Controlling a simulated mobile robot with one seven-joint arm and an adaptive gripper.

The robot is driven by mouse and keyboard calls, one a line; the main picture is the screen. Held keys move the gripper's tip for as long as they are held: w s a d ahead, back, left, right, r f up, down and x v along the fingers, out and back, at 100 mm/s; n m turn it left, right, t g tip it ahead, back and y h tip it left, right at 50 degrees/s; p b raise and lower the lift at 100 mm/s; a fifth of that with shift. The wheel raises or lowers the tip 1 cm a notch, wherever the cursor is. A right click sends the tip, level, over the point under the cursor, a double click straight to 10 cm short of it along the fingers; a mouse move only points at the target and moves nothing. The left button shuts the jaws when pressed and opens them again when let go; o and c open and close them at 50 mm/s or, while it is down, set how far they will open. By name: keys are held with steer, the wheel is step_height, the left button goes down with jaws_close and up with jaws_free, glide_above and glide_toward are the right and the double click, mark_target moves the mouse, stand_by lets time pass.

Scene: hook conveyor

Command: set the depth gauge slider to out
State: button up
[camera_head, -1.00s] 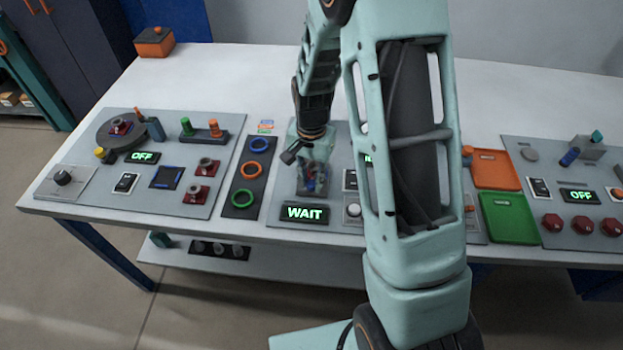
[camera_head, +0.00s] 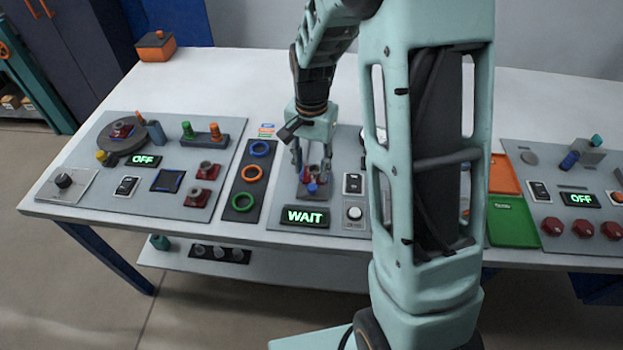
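My gripper (camera_head: 312,166) hangs just above a small dark fixture with a red block and a blue part (camera_head: 312,187), on the grey panel behind the lit WAIT display (camera_head: 305,216). Its two fingers are spread apart, with nothing seen held between them. I cannot make out for sure which part is the depth gauge slider, nor its setting; my arm hides much of the panel to the right of the fixture.
A dark strip with blue, orange and green rings (camera_head: 243,202) lies left of the fixture. A black switch (camera_head: 353,184) and a round white button (camera_head: 354,213) sit to its right. A green tray (camera_head: 513,221) stands beyond my arm.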

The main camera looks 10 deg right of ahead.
steer(key=shift+r, duration=2.4)
